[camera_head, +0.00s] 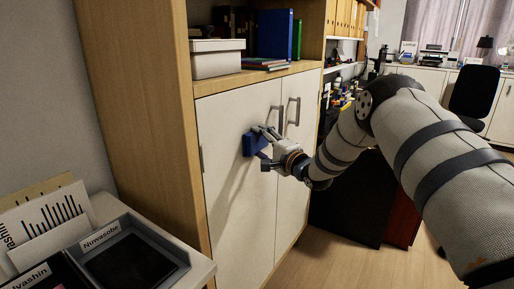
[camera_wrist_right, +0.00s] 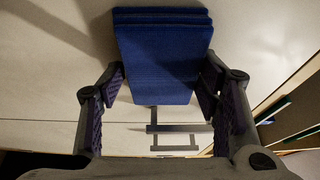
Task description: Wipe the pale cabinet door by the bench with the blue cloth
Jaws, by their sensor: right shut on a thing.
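The pale cabinet door (camera_head: 237,192) is shut, with a metal handle (camera_head: 281,121) near its upper right edge. The blue cloth (camera_head: 253,144) is a folded pad at the door's upper middle, and it seems to touch the door. My right gripper (camera_head: 265,142) is shut on the cloth; the cloth (camera_wrist_right: 165,60) also shows between both fingers in the right wrist view, with the pale door surface (camera_wrist_right: 60,75) behind it. How firmly the cloth presses on the door I cannot tell. My left gripper is not in view.
A second pale door (camera_head: 297,150) with its own handle adjoins on the right. A white box (camera_head: 217,58) and several books stand on the shelf above. A low bench with dark trays (camera_head: 130,262) is at the lower left. Wooden floor (camera_head: 345,262) is clear at the lower right.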

